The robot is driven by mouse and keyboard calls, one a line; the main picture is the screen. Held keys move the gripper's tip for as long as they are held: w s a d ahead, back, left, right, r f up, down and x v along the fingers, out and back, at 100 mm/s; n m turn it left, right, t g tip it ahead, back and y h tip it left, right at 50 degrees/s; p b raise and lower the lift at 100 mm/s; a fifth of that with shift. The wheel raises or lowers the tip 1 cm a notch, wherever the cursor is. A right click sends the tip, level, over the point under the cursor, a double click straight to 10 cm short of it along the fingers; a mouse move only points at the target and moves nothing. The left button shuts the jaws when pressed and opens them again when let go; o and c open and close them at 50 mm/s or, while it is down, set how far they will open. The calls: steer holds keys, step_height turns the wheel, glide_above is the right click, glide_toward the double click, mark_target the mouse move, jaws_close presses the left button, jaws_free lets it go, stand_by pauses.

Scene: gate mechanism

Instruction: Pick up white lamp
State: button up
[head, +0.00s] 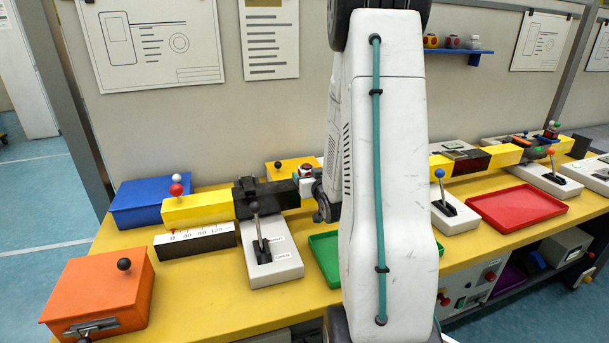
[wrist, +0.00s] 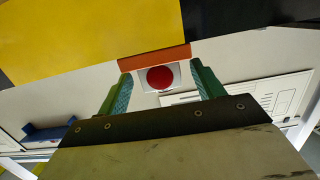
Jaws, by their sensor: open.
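A white block with a round red face (wrist: 160,78), which may be the white lamp, shows in the wrist view, under a flat orange piece (wrist: 154,58). My gripper (wrist: 161,71) is open, with one green finger on each side of this block. I cannot tell whether the fingers touch it. In the head view, a small red and white item (head: 305,170) shows beside the beam near my wrist. My arm hides much of the middle of the bench.
A yellow and black beam (head: 196,207) runs along the yellow bench (head: 205,290). A blue box (head: 150,200), an orange box (head: 98,292), a lever unit (head: 272,262) and a red tray (head: 515,207) stand there. Several small items sit on a blue wall shelf (head: 485,52).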

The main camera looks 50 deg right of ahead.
mark_target(305, 165)
steer(key=x, duration=0.4)
steer(key=shift+w+d+r, duration=0.15)
steer(key=shift+w+d, duration=0.05)
steer(key=shift+w, duration=0.1)
steer(key=c, duration=1.2)
steer(key=shift+r, duration=0.15)
steer(key=shift+r, duration=0.65)
step_height(305, 165, up, 2)
steer(key=shift+r, duration=0.1)
steer(key=s+d, duration=0.2)
steer(key=s, duration=0.3)
steer(key=s+d, duration=0.2)
steer(key=s, duration=0.2)
steer(key=s+d+r, duration=0.1)
steer(key=s+d, duration=0.1)
steer(key=s, duration=0.3)
steer(key=shift+s+d+r, duration=0.1)
steer(key=shift+s, duration=0.3)
